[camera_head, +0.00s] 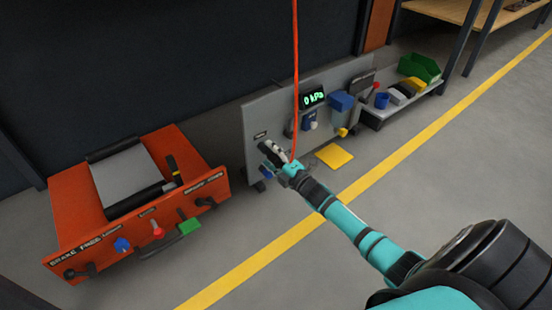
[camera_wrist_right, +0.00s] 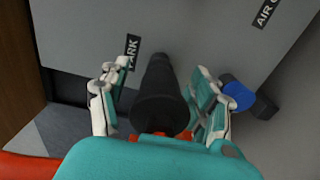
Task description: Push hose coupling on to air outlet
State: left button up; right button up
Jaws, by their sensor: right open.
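My right gripper (camera_head: 274,152) is at the lower left of the grey panel (camera_head: 266,112). In the right wrist view it is open (camera_wrist_right: 158,92), with one finger on each side of the hose coupling (camera_wrist_right: 160,95), a black cylinder that points at the panel near a "PARK" label. Gaps show between coupling and fingers. The far end of the coupling meets a plain part of the panel in that view; I cannot tell how it is held. A blue fitting (camera_wrist_right: 238,92) beside the right finger is near a label starting "AIR O"; it looks like the air outlet. The left gripper is not in view.
An orange hose (camera_head: 295,60) hangs from above to the gripper. An orange brake-like unit (camera_head: 70,215) stands left, a shelf with bins (camera_head: 420,68) right.

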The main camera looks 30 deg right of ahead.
jog(key=shift+c, duration=0.2)
grip_shut()
dwell(0.3)
jog(key=shift+s, duration=0.1)
jog(key=shift+s+d+p, duration=0.2)
jog(key=shift+s+p, duration=1.5)
jog(key=shift+s, duration=1.2)
